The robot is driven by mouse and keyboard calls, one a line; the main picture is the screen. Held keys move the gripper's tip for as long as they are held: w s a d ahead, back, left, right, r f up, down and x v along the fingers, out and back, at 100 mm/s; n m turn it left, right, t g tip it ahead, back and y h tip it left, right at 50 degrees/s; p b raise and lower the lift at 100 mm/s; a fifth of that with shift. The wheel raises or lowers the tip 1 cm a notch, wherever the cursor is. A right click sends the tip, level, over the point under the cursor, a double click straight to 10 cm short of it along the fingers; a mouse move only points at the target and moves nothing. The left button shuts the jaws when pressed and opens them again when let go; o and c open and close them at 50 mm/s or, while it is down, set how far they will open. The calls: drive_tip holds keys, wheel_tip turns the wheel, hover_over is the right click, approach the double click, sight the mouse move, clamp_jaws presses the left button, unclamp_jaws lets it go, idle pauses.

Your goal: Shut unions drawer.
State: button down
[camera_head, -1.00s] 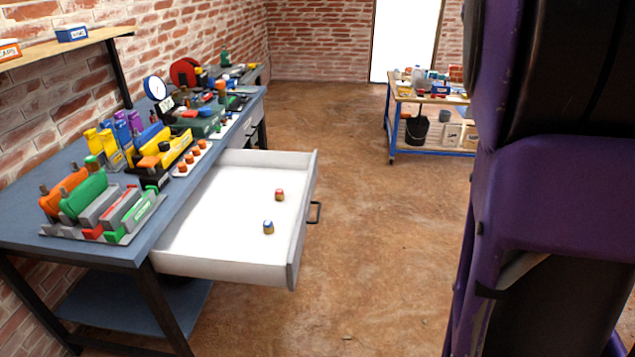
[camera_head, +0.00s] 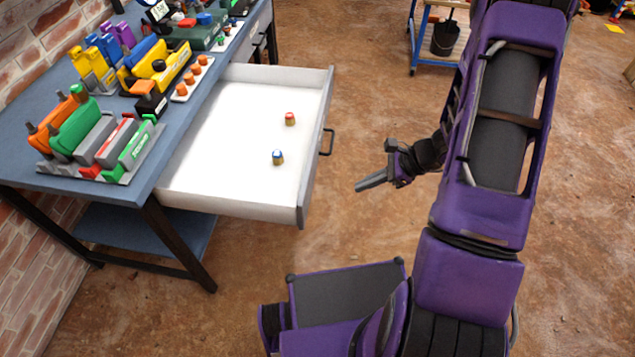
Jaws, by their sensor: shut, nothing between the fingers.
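The unions drawer (camera_head: 232,199) is pulled far out of the blue-topped workbench (camera_head: 60,187). Its inside is white, and it holds two small fittings: one with a red top (camera_head: 290,119) and one with a blue top (camera_head: 278,157). A dark handle (camera_head: 328,142) sits on the drawer's front face. My gripper (camera_head: 358,187) is shut and empty. It is in front of the drawer, to the right of its front face and slightly nearer than the handle, apart from both. It points left.
Tools and a rack with green and orange handles (camera_head: 85,135) crowd the bench top. A lower shelf (camera_head: 140,228) lies under the bench. A blue-framed cart (camera_head: 413,38) with a black bucket (camera_head: 446,38) stands at the back. The floor before the drawer is clear.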

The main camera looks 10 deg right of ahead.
drive_tip(key=a, duration=0.1)
approach(308, 200)
drive_tip(key=x, duration=0.5)
drive_tip(key=shift+d+f+b, duration=0.25)
drive_tip(key=shift+f+b, duration=0.15)
drive_tip(key=shift+f, duration=0.05)
drive_tip(key=shift+w+a, duration=0.15)
drive_tip(key=shift+a, duration=0.3)
